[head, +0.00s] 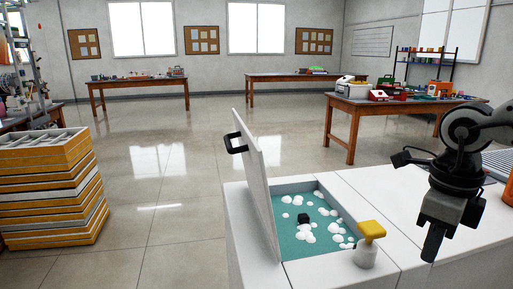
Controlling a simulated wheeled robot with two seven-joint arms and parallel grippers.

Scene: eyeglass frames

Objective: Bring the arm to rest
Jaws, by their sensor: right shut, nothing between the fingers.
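My right gripper (433,250) hangs on the right side of the head view, fingers pointing down. It is shut and empty, above the white counter and to the right of the white bottle with a yellow top (370,233). No gap shows between its fingers. My right arm comes in from the right edge. My left gripper is not in view.
A teal basin (290,247) with white foam blobs and a small black object (303,218) is set into the white counter (385,190). Its white lid (258,180) stands open at the left. Stacked trays (50,190) stand far left. An orange object (508,190) shows at the right edge.

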